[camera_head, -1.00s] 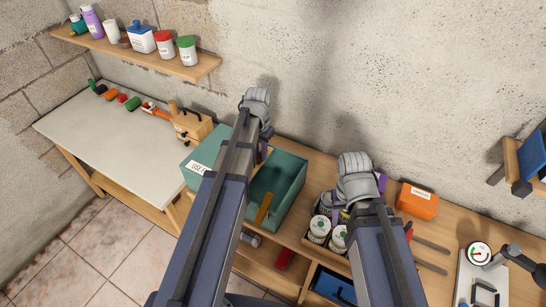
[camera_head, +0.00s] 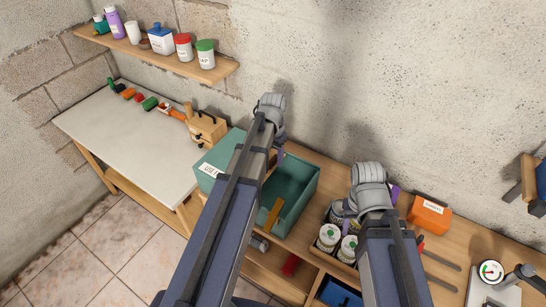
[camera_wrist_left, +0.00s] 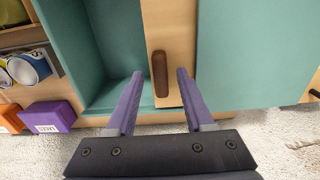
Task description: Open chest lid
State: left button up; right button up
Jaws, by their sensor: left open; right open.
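A teal chest (camera_head: 313,178) stands on the wooden bench, its right part open and empty-looking apart from an orange-brown strip (camera_head: 272,213) at its near side. A teal panel (camera_head: 214,166) with a white label covers its left part. In the left wrist view a wooden strip with a brown handle (camera_wrist_left: 160,75) lies between the open part and the teal panel (camera_wrist_left: 255,50). My left gripper (camera_head: 278,152) is open, its purple fingers apart on either side of the handle in that view; contact cannot be told. My right gripper (camera_head: 394,193) is mostly hidden behind its wrist.
White-lidded cans (camera_head: 329,236) and an orange box (camera_head: 429,213) stand right of the chest. A shelf (camera_head: 170,60) of bottles hangs above. The wall is close behind the bench.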

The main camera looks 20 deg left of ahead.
pick_arm(q)
notch_tip(320, 180, up, 8)
jog(key=p, duration=0.7)
jog(key=shift+f, duration=0.2)
pick_arm(e)
notch_tip(320, 180, up, 8)
jog(key=shift+f, duration=0.2)
pick_arm(q)
jog(key=shift+s+f, duration=0.1)
pick_arm(e)
jog(key=shift+s+f, duration=0.1)
